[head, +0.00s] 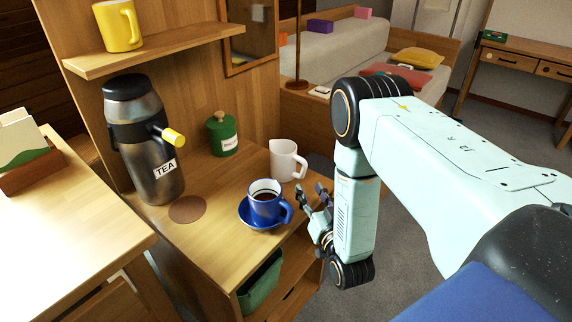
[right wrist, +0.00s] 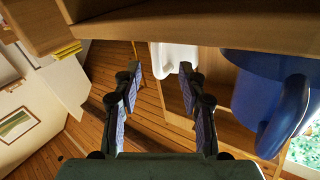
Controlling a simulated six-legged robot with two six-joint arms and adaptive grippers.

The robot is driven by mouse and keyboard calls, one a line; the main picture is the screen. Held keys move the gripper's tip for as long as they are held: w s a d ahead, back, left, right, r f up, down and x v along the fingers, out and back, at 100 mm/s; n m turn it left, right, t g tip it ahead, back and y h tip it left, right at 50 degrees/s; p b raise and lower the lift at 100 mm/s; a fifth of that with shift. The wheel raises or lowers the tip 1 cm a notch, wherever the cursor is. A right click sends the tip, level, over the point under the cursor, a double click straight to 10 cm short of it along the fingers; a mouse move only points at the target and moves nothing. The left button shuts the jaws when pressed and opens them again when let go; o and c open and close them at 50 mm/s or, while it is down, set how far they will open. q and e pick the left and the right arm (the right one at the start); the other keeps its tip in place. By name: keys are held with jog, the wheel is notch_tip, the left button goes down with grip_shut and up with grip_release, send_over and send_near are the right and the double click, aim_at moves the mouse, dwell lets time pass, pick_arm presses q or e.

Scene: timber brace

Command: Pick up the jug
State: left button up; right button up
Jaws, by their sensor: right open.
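The white jug (head: 286,160) stands upright on the wooden cabinet top (head: 225,238), near its right edge, behind the blue cup. It also shows in the right wrist view (right wrist: 174,56), beyond the fingertips and partly behind one finger. My right gripper (head: 311,203) is open and empty. In the head view it is at the cabinet's right edge, in front of the jug and close to the blue cup's handle. In the right wrist view its two fingers (right wrist: 161,75) stand apart with nothing between them. My left gripper is not in view.
A blue cup (head: 264,205) of dark drink stands on a blue saucer (head: 248,222). A metal TEA flask (head: 152,150), a brown coaster (head: 188,209) and a green canister (head: 222,135) are on the left. A yellow mug (head: 118,25) is on the shelf (head: 160,52) above.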

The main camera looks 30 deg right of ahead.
aim_at(302, 173)
jog(key=b+x, duration=0.1)
jog(key=x, duration=0.3)
jog(key=shift+w+d+r+b, duration=0.1)
jog(key=shift+w+d+b, duration=0.2)
jog(key=shift+w, duration=0.05)
jog(key=shift+w+r, duration=0.1)
jog(key=shift+w, duration=0.2)
jog(key=shift+w+d, duration=0.1)
jog(key=shift+w, duration=0.35)
jog(key=shift+s, duration=0.1)
jog(key=c, duration=0.3)
grip_shut()
